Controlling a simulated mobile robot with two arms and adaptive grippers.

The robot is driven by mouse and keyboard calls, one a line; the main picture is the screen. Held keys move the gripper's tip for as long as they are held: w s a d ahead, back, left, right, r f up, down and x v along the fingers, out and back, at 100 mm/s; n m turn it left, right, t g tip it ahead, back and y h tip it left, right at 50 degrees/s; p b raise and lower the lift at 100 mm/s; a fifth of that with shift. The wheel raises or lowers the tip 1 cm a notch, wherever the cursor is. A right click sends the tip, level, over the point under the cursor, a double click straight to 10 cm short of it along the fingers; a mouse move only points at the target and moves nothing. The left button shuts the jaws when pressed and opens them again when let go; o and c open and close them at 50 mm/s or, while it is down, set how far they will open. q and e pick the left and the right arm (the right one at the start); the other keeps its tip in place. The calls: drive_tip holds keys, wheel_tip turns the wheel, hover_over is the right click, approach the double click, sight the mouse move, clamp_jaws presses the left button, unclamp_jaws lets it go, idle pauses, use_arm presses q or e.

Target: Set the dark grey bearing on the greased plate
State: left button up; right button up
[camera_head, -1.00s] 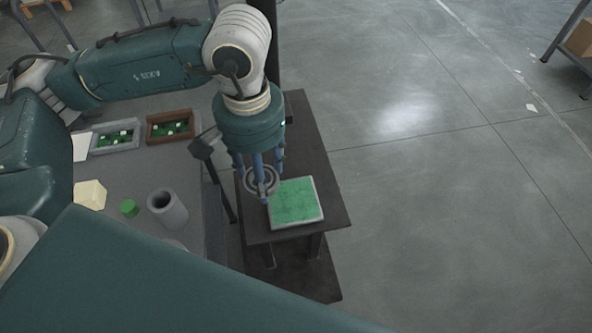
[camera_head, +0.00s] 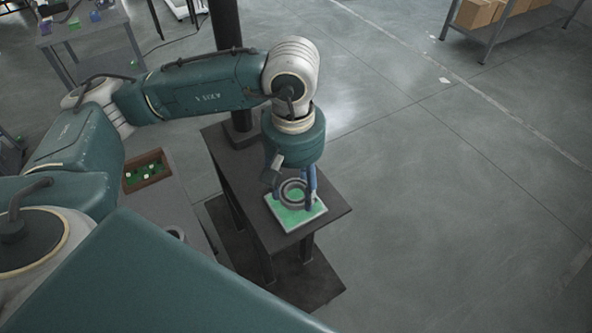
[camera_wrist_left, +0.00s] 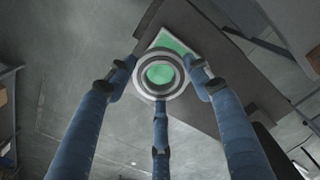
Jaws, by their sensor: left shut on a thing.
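The dark grey bearing (camera_head: 281,193) is a ring held level between the fingers of my left gripper (camera_head: 294,194). In the left wrist view three blue fingers are closed around the bearing (camera_wrist_left: 160,95), and green shows through its hole. The greased plate (camera_head: 290,224) is a pale-edged square with a green top on a dark stand. The bearing overlaps the plate in the head view and looks to be above it; the exact gap cannot be told. The plate also shows behind the bearing in the left wrist view (camera_wrist_left: 184,45). My right gripper is not in view.
The dark stand (camera_head: 252,205) has a post (camera_head: 228,70) at its back. A grey table (camera_head: 165,205) with a brown bin (camera_head: 148,172) is to the left. A shelf with boxes (camera_head: 478,13) is at the far right. The floor right of the stand is clear.

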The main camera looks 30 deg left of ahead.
use_arm(q)
drive_tip(key=n, duration=0.2)
drive_tip(key=w+n+p, duration=0.1)
drive_tip(key=n, duration=0.2)
drive_tip(key=w+n+p, duration=0.1)
drive_tip(key=n, duration=0.1)
drive_tip(key=shift+w+a+f, duration=0.1)
drive_tip(key=shift+a, duration=0.05)
drive_tip(key=n, duration=0.1)
drive_tip(key=n+p, duration=0.1)
drive_tip(key=n, duration=0.1)
drive_tip(key=w+n, duration=0.1)
drive_tip(key=shift+a+f+p, duration=0.35)
drive_tip(key=shift+a, duration=0.05)
drive_tip(key=shift+w+a+f+n+b, duration=0.1)
drive_tip(key=shift+a+f+n+b, duration=0.1)
drive_tip(key=shift+f+n, duration=0.6)
drive_tip(key=shift+a+f+n+b, duration=0.1)
drive_tip(key=shift+f+n+b, duration=0.15)
drive_tip(key=shift+f+n, duration=0.55)
drive_tip(key=shift+w+a+f+n+b, duration=0.15)
drive_tip(key=shift+f+n, duration=0.35)
drive_tip(key=shift+f, duration=1)
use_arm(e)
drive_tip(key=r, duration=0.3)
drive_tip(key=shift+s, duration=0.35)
